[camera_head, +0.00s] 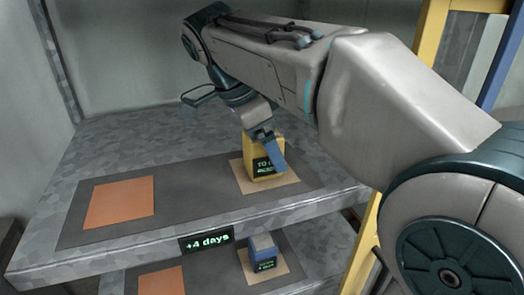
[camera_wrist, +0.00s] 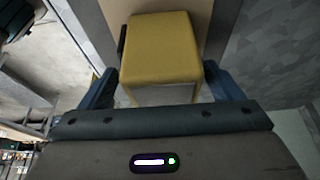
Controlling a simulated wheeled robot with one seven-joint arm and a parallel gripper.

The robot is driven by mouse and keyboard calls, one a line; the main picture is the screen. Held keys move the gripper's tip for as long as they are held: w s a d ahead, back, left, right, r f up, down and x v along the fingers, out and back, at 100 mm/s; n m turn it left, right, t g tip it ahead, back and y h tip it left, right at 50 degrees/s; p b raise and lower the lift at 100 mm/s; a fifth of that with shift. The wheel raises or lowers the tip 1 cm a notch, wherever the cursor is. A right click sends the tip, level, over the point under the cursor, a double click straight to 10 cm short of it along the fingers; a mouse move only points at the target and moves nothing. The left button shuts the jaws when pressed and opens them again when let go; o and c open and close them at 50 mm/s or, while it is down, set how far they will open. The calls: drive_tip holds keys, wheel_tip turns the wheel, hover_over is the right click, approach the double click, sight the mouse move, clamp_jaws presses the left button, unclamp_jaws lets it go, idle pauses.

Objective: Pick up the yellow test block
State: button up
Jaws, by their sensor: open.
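The yellow test block (camera_head: 263,165) stands upright on a tan square (camera_head: 282,186) at the right of the upper shelf's dark mat. A small dark label with green text is on its front. My gripper (camera_head: 268,147) is at the block from above, with a blue finger in front of it. In the wrist view the yellow block (camera_wrist: 160,52) sits between the two blue fingers of my gripper (camera_wrist: 163,88), with the fingers apart on either side. Whether either finger touches the block cannot be told. The far finger is mostly hidden in the head view.
An orange square (camera_head: 120,202) lies bare on the left of the dark mat (camera_head: 190,190). A lower shelf holds a blue block (camera_head: 262,254) on a tan square and another orange square (camera_head: 161,281). A yellow post (camera_head: 431,35) stands at right.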

drive_tip(key=shift+d+f, duration=0.1)
drive_tip(key=shift+f, duration=0.25)
drive_tip(key=c, duration=1.4)
drive_tip(key=shift+r, duration=0.15)
drive_tip(key=shift+c, duration=0.2)
